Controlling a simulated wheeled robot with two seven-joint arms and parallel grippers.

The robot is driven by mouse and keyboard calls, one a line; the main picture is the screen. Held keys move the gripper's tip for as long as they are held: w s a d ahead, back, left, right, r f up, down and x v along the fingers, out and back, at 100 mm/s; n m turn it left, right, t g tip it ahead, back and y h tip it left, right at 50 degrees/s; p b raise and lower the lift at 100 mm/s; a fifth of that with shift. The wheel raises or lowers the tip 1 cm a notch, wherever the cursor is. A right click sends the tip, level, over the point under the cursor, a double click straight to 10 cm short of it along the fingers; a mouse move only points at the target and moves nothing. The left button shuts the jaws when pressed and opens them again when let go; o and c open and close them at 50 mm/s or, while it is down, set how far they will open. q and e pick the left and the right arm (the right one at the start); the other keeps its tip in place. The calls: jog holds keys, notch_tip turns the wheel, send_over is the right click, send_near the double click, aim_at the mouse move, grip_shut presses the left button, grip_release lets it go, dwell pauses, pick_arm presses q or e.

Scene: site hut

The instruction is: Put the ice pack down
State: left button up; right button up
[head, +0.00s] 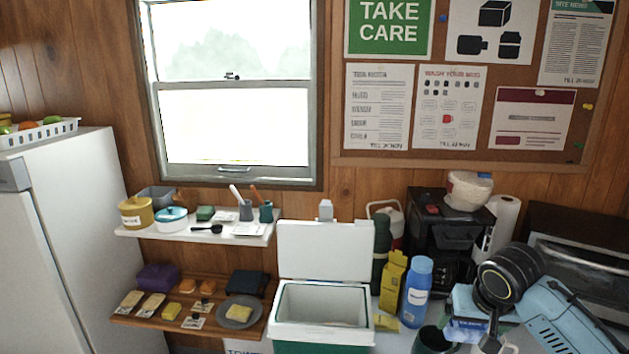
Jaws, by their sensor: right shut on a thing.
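My right gripper (490,340) is at the lower right, at the end of my light-blue arm. It is shut on the ice pack (463,331), a blue piece with a pale label, partly hidden by the gripper. The ice pack is over the counter, right of the dark green cup. I cannot tell its exact height. An open cool box (277,331), white with a green base, stands left of it with its lid (325,250) raised. Its inside is white, and its floor is only partly visible. My left gripper is out of view.
A blue bottle (416,292), a yellow carton (393,283) and a dark green cup (432,341) stand between cool box and gripper. A coffee machine (440,235) and toaster oven (585,265) stand behind. Two loaded shelves (125,233) are left, beside a white fridge (75,240).

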jog(key=s+a+r+n+y, duration=0.1)
jog(key=s+a+r+n, duration=0.2)
jog(key=s+a, duration=0.7)
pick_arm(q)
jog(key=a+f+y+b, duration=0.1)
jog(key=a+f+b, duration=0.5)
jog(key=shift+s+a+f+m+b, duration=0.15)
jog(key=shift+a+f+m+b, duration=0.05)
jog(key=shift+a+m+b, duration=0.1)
pick_arm(e)
notch_tip(320, 180, down, 7)
jog(key=shift+w+a, duration=0.35)
jog(key=shift+a, duration=0.05)
